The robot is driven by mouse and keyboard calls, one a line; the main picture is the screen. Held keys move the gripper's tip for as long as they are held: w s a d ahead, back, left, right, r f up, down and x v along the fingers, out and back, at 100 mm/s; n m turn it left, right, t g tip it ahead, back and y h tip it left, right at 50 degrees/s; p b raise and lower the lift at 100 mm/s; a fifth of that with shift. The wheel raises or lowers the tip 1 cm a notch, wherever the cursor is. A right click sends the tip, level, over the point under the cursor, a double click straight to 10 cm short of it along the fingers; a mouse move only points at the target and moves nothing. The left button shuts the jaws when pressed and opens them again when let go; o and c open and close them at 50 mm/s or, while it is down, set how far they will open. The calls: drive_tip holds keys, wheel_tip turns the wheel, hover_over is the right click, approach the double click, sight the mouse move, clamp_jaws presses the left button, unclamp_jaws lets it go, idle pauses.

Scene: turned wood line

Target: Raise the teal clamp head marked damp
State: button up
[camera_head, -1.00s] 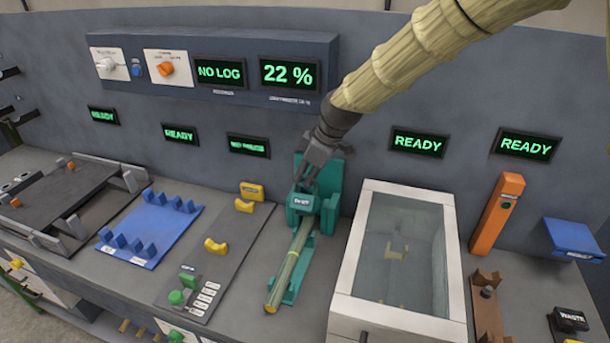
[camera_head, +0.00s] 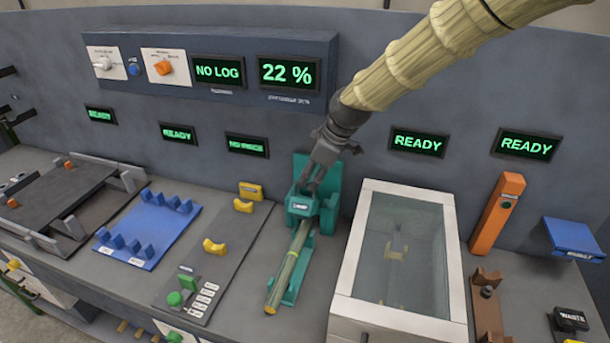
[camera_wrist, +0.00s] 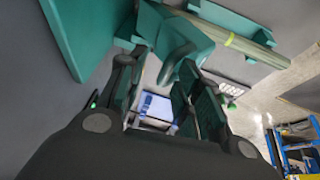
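The teal clamp head (camera_head: 302,205) with a small label sits on the teal clamp stand (camera_head: 328,178), over the far end of a greenish wooden rod (camera_head: 288,268). The rod lies in the teal cradle (camera_head: 306,262). My gripper (camera_head: 305,188) is at the top of the clamp head, fingers pointing down. In the wrist view, my gripper (camera_wrist: 158,95) has its two fingers apart, with a teal hooked part of the clamp head (camera_wrist: 180,60) at or between the fingertips. I cannot tell whether they touch it.
A white-framed glass-topped box (camera_head: 350,250) stands close to the right of the clamp. A grey panel with yellow rests (camera_head: 228,262) lies to the left. The display board (camera_head: 230,62) above reads "NO LOG" and "22 %".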

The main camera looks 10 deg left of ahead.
drive_tip(key=s+d, duration=0.3)
drive_tip(key=d, duration=0.6)
drive_tip(key=shift+s+d, duration=0.4)
